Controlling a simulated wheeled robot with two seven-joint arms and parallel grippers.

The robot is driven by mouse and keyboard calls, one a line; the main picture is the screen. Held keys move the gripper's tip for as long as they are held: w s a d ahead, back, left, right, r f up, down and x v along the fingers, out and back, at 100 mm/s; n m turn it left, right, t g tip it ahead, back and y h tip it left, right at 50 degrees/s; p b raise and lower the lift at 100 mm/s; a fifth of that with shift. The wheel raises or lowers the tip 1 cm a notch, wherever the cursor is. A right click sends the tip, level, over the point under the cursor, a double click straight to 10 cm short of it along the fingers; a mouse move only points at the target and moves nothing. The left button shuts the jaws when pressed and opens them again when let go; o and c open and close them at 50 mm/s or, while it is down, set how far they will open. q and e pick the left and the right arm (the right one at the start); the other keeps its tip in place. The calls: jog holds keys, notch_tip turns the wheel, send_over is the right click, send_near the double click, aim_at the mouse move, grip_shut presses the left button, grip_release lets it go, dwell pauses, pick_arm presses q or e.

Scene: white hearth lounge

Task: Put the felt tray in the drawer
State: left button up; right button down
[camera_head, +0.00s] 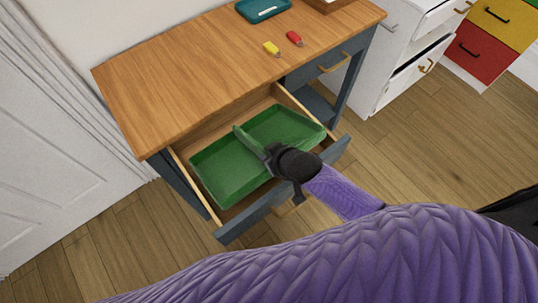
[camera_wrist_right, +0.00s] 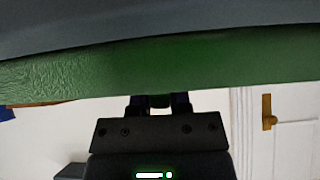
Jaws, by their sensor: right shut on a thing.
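The green felt tray (camera_head: 222,172) lies within the outline of the open wooden drawer (camera_head: 216,235) in the head view. A raised green ridge runs across the tray's middle. My right gripper (camera_head: 270,154) reaches in over the drawer front and is shut on the tray near this ridge. In the right wrist view the tray (camera_wrist_right: 190,62) is a wide green band above the fingers (camera_wrist_right: 160,104). I cannot tell whether the tray rests fully on the drawer floor. My left gripper is not in view.
The desk's wooden top (camera_head: 190,70) carries a teal tray (camera_head: 263,9), a yellow item (camera_head: 271,48) and a red item (camera_head: 294,38). A white drawer cabinet (camera_head: 405,60) stands at right, and a red and yellow one (camera_head: 485,55) beyond.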

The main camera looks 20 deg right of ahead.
jog(key=shift+f, duration=0.15)
jog(key=c, duration=0.6)
grip_release()
jog(key=shift+o, duration=0.2)
